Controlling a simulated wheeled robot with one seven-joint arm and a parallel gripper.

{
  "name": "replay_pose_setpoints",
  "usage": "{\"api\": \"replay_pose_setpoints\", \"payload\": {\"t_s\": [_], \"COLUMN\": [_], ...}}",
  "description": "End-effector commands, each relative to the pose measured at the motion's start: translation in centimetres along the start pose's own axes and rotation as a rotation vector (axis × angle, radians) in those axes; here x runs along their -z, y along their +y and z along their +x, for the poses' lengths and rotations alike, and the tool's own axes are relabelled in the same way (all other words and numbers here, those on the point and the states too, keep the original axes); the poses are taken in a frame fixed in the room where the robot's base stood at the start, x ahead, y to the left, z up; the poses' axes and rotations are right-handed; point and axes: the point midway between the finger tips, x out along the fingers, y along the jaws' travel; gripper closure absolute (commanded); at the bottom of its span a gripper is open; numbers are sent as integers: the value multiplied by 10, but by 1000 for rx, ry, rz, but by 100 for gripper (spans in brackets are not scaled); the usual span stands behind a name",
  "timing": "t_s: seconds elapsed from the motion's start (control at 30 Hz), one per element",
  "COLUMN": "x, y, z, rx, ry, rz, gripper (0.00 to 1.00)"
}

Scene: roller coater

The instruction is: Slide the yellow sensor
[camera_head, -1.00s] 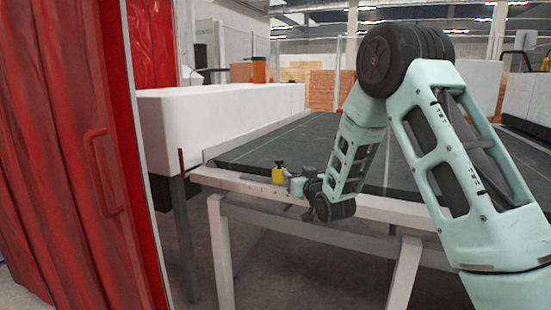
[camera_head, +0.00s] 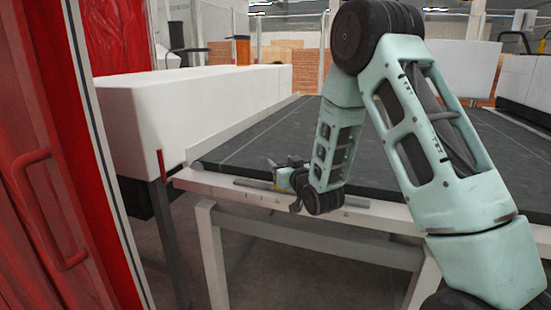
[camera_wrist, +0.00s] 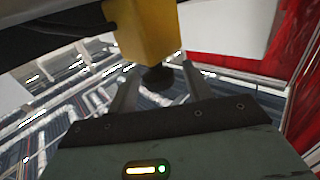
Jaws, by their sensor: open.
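The yellow sensor (camera_wrist: 148,35) fills the top middle of the wrist view as a yellow block with a dark round knob (camera_wrist: 157,79) at its lower end. In the head view only a small yellow bit (camera_head: 275,176) shows, since my gripper (camera_head: 281,172) hides the rest at the table's front edge. In the wrist view my gripper (camera_wrist: 159,72) is open, with one finger on each side of the knob. I cannot tell whether either finger touches it.
A thin grey rail (camera_head: 252,184) runs along the white table frame (camera_head: 225,187). The dark table top (camera_head: 400,165) lies behind it. A red curtain-like panel with a handle (camera_head: 38,180) stands close on the left. A white box-like body (camera_head: 195,100) is at the back left.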

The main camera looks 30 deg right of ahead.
Motion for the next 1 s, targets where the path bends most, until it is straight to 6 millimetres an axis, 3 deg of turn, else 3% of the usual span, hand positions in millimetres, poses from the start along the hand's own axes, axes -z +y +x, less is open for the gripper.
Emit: {"api": "replay_pose_setpoints", "payload": {"t_s": [0.33,0.53,0.73,1.0], "x": [0,0,-3,-4], "y": [0,0,-10,-57], "z": [-1,-1,8,55], "rx": [0,0,3,4], "ry": [-1,-1,1,4], "rz": [0,0,-1,0], "gripper": [50,100,100,100]}}
